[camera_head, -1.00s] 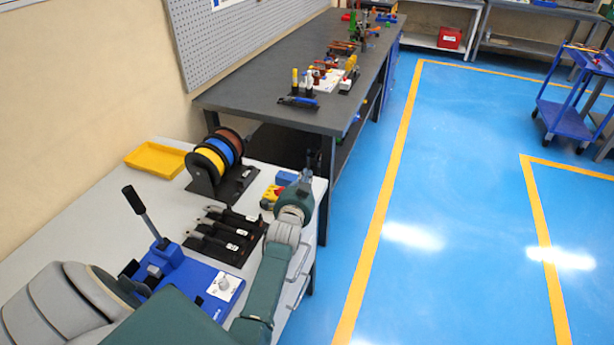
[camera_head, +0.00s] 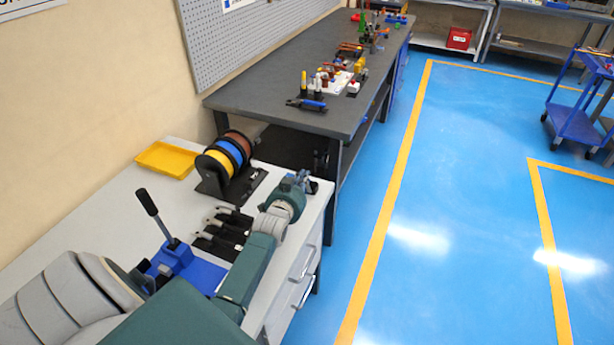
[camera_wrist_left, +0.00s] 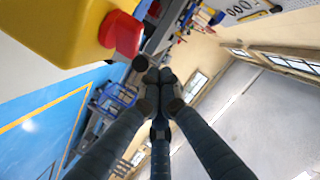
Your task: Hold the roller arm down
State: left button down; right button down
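The blue busbar bender (camera_head: 203,272) sits on the white bench at the lower left in the head view. Its black-gripped lever (camera_head: 148,203), which looks like the roller arm, stands up, tilted left. My left arm covers the bender's front part. My left gripper (camera_head: 302,180) is at the bench's far right corner, well apart from the lever. In the left wrist view its fingers (camera_wrist_left: 158,78) come together at the tips, and I see nothing between them. A yellow box with a red button (camera_wrist_left: 122,33) shows close by there. My right gripper is not in view.
Black-handled tools (camera_head: 222,230) lie beside the bender. Wire spools (camera_head: 228,155) and a yellow tray (camera_head: 166,159) stand behind. A dark workbench (camera_head: 280,80) with small items adjoins the far end. Blue floor (camera_head: 460,200) is open to the right.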

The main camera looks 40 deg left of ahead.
pick_arm(q)
jog(key=shift+s+a+f+n+h, duration=0.15)
jog(key=shift+a+f+n+h, duration=0.1)
jog(key=shift+a+n, duration=0.3)
jog(key=shift+s+a+f+n+h, duration=0.15)
jog(key=shift+a+f+n+h, duration=0.1)
jog(key=shift+a+n, duration=0.3)
jog(key=shift+a, duration=0.1)
jog(key=shift+s+a+f+b, duration=0.1)
jog(key=shift+a+f+b, duration=0.15)
jog(key=shift+a+b, duration=0.1)
dwell(0.5)
jog(key=shift+r, duration=0.1)
dwell(1.0)
